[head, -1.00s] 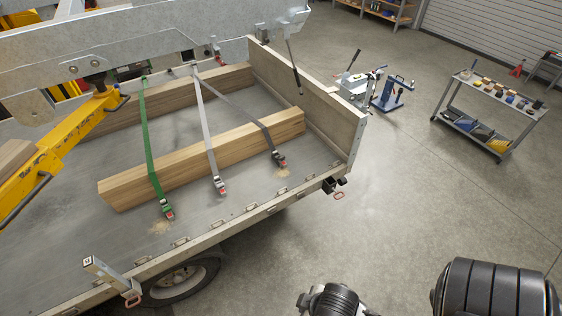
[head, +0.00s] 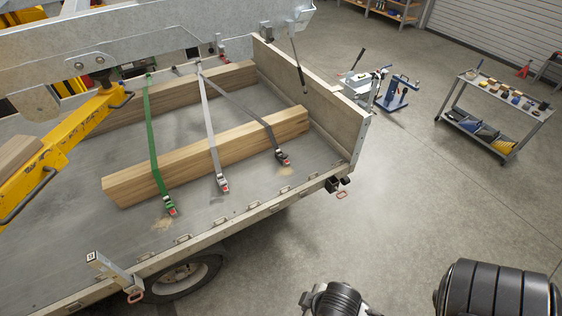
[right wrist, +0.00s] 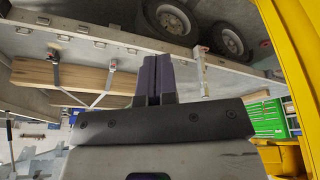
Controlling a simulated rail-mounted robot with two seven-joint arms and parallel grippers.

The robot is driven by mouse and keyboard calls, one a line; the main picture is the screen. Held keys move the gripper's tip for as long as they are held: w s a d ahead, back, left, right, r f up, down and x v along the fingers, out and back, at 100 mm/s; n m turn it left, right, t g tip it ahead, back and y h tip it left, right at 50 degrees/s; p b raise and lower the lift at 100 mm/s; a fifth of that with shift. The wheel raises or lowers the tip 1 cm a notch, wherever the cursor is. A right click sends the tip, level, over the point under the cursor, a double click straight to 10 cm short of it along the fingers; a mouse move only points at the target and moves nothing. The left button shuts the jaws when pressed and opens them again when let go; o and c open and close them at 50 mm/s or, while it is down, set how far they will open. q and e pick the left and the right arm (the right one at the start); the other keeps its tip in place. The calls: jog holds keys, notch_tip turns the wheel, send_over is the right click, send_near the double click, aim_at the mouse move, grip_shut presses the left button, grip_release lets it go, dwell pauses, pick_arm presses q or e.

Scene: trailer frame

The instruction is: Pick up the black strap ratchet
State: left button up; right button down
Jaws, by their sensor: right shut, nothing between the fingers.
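The black strap ratchet (head: 283,158) lies on the trailer bed near its right end, at the lower end of a dark strap (head: 240,104) that crosses the timber beam. My right gripper (right wrist: 157,75) shows in the right wrist view, its two dark fingers together with nothing between them. Its fingertips point towards the trailer's side and wheels, apart from the straps. Two ratchets show small at the left of that view; I cannot tell which they are. My left gripper is not in view.
A grey strap ratchet (head: 222,183) and a green strap ratchet (head: 169,205) lie left of the black one. The timber beam (head: 135,184) runs behind the ratchets. A low side rail (head: 215,232) edges the bed.

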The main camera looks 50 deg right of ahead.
jog(key=c, duration=1.9)
grip_release()
jog(key=o, duration=1.5)
jog(key=shift+a, duration=0.1)
